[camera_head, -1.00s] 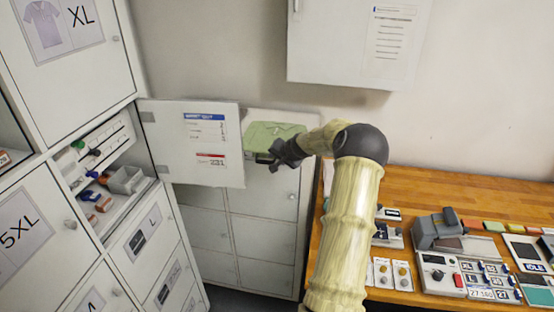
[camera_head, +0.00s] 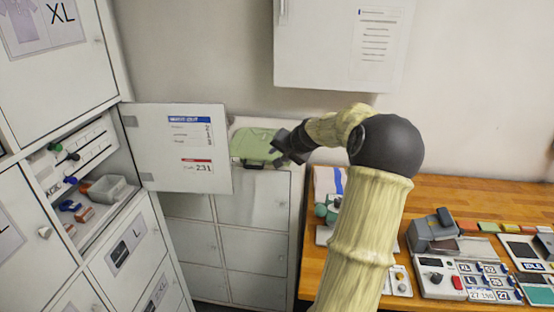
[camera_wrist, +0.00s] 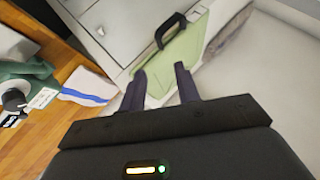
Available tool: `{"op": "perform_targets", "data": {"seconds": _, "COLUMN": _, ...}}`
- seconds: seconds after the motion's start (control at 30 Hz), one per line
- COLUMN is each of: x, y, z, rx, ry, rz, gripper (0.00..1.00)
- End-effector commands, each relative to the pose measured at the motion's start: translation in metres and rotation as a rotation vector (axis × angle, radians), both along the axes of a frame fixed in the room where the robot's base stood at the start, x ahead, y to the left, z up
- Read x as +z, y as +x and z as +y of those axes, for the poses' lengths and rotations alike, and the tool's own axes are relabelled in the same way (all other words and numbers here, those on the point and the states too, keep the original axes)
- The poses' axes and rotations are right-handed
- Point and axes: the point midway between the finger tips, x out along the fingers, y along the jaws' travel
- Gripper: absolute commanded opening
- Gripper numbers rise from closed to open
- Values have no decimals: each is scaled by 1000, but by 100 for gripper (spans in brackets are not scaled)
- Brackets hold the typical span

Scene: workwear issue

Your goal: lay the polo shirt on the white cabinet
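The folded light green polo shirt (camera_head: 252,143) lies on top of the low white cabinet (camera_head: 255,205), near its front edge. A dark handle-like loop shows at the shirt's front edge. My gripper (camera_head: 283,149) is just right of the shirt in the head view. In the wrist view, my gripper (camera_wrist: 161,78) has its two fingers apart, with the green shirt (camera_wrist: 182,57) seen between and beyond them and the dark loop past the fingertips. Nothing is held. The cabinet top (camera_wrist: 250,50) also shows there. The exact gap between fingers and shirt is hard to tell.
An open white door (camera_head: 180,150) with labels stands left of the shirt. A white wall cabinet (camera_head: 340,45) hangs above. A wooden counter (camera_head: 440,200) with several devices is at the right. Tall lockers (camera_head: 60,100) stand at the left.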

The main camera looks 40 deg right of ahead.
Motion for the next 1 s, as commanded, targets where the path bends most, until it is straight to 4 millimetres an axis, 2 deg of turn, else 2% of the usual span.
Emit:
{"op": "perform_targets", "data": {"seconds": 0.6, "x": 0, "y": 0, "z": 0, "rx": -1, "ry": 1, "rz": 0, "gripper": 32}}
{"op": "perform_targets", "data": {"seconds": 0.7, "x": -2, "y": 2, "z": 5, "rx": 10, "ry": -4, "rz": 9, "gripper": 32}}
{"op": "perform_targets", "data": {"seconds": 0.77, "x": -5, "y": 4, "z": 17, "rx": 31, "ry": -10, "rz": 25, "gripper": 32}}
{"op": "perform_targets", "data": {"seconds": 0.87, "x": -16, "y": 9, "z": 51, "rx": 95, "ry": -33, "rz": 75, "gripper": 32}}
{"op": "perform_targets", "data": {"seconds": 1.0, "x": -37, "y": 8, "z": 121, "rx": 227, "ry": -89, "rz": 181, "gripper": 32}}
